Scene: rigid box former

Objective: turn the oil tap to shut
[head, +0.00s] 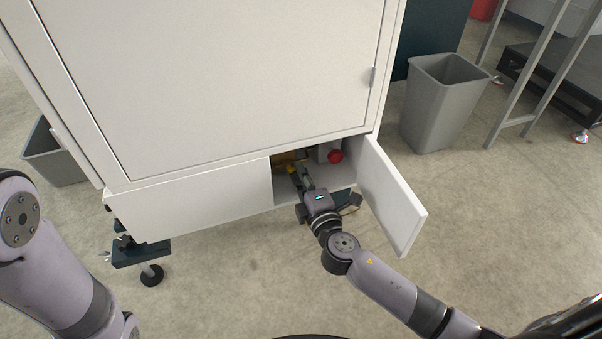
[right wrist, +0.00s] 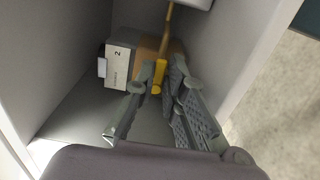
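The oil tap has a yellow handle (right wrist: 157,76) at the lower end of a thin brass-coloured pipe (right wrist: 168,28). It is inside the low compartment of the white cabinet. In the head view the yellow handle (head: 291,168) shows small, just beyond my right gripper (head: 298,172). In the right wrist view my right gripper (right wrist: 161,67) has its fingers apart, with the handle between the fingertips. The handle looks closer to the left fingertip; I cannot tell whether they touch. My left gripper is outside the views; only my left arm shows.
The white cabinet (head: 220,80) has its small door (head: 392,195) swung open, right of my right arm. A red knob (head: 335,156) and a labelled box (right wrist: 118,66) are inside the compartment. A grey bin (head: 440,105) stands to the right. The floor in front is clear.

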